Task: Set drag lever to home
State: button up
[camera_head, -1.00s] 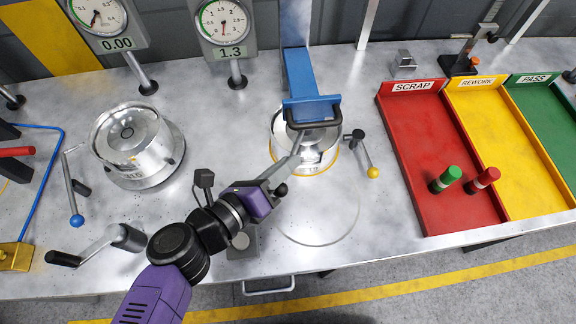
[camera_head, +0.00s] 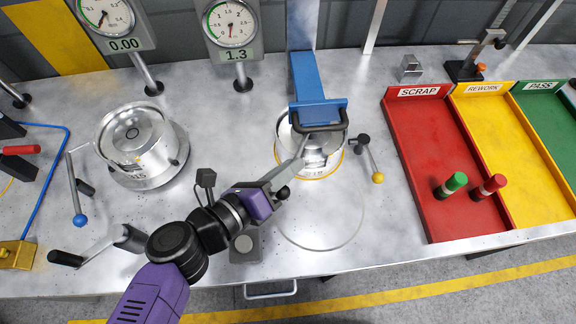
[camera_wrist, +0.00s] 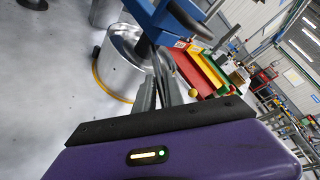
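I cannot tell for sure which lever is the drag lever. A short lever with a yellow knob (camera_head: 377,177) stands on a black pivot right of the round metal fixture (camera_head: 318,160). A longer grey lever with a blue knob (camera_head: 79,220) stands left of the other metal drum (camera_head: 135,150). A blue slide arm with a black bar handle (camera_head: 345,122) reaches over the right fixture. My gripper (camera_head: 300,153) is at this fixture, its tips just below the black handle. In the wrist view its grey fingers (camera_wrist: 163,75) lie close together near the handle; contact and grip are unclear.
Two dial gauges (camera_head: 231,25) stand at the back. A black-handled crank (camera_head: 65,258) lies front left. The middle front is fairly clear.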

jog(key=o, duration=0.4)
jog(key=shift+a+f, duration=0.4)
jog(key=shift+f, duration=0.25)
jog(key=shift+c, duration=0.2)
jog(key=shift+o, duration=0.2)
jog(key=shift+d+r, duration=0.1)
jog(key=shift+s, duration=0.1)
jog(key=b+v, duration=0.2)
jog(key=v, duration=0.6)
jog(key=shift+r, duration=0.1)
jog(key=shift+d, duration=0.1)
jog(key=c, duration=0.7)
grip_shut()
